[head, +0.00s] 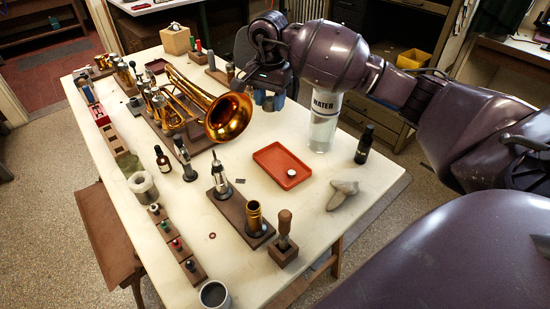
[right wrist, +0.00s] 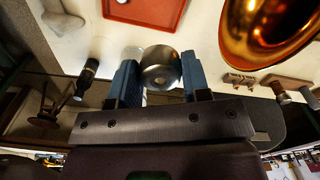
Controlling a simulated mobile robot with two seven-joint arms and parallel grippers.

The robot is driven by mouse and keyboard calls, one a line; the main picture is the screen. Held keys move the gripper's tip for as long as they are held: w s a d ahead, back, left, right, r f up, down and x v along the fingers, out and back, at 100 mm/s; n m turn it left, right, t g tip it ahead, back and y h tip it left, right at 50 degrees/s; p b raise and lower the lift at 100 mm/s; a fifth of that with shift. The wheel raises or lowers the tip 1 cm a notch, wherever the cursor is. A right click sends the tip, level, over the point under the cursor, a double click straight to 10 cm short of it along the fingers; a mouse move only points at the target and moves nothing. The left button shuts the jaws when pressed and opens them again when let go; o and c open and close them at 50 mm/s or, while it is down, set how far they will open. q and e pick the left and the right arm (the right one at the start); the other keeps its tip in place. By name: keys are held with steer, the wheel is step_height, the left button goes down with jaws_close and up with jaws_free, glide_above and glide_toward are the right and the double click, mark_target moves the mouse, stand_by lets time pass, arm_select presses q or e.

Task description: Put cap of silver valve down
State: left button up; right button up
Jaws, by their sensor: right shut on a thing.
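My right gripper (head: 268,100) is above the far right part of the table, beyond the red tray (head: 265,164). In the right wrist view its blue fingers (right wrist: 160,80) are shut on a round silver cap (right wrist: 160,66) with a small dark spot in its middle. In the head view the cap is hidden or too small to make out. A silver valve (head: 220,182) stands upright on a dark wooden block, beside a brass tube (head: 254,217). A small pale round piece (head: 292,173) lies in the red tray. My left gripper is not in view.
The brass horn (head: 229,117) is left of my right gripper. A clear WATER container (head: 323,125), a black bottle (head: 364,143) and a grey cloth (head: 343,194) are on the right. A wooden-handled tool (head: 284,228) stands near the front. The tray floor is mostly bare.

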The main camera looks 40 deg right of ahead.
steer(key=shift+w+d+r, duration=0.2)
steer(key=shift+w+d, duration=0.05)
steer(key=shift+d, duration=0.4)
steer(key=shift+d+f+m, duration=0.15)
steer(key=shift+f+m, duration=0.1)
steer(key=shift+m, duration=0.05)
steer(key=b, duration=0.2)
glide_above(274, 160)
step_height(274, 160, down, 14)
steer(key=shift+f, duration=0.85)
step_height(274, 160, down, 4)
steer(key=shift+r, duration=0.1)
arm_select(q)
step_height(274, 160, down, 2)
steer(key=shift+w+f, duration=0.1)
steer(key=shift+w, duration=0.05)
arm_select(e)
steer(key=shift+r, duration=0.1)
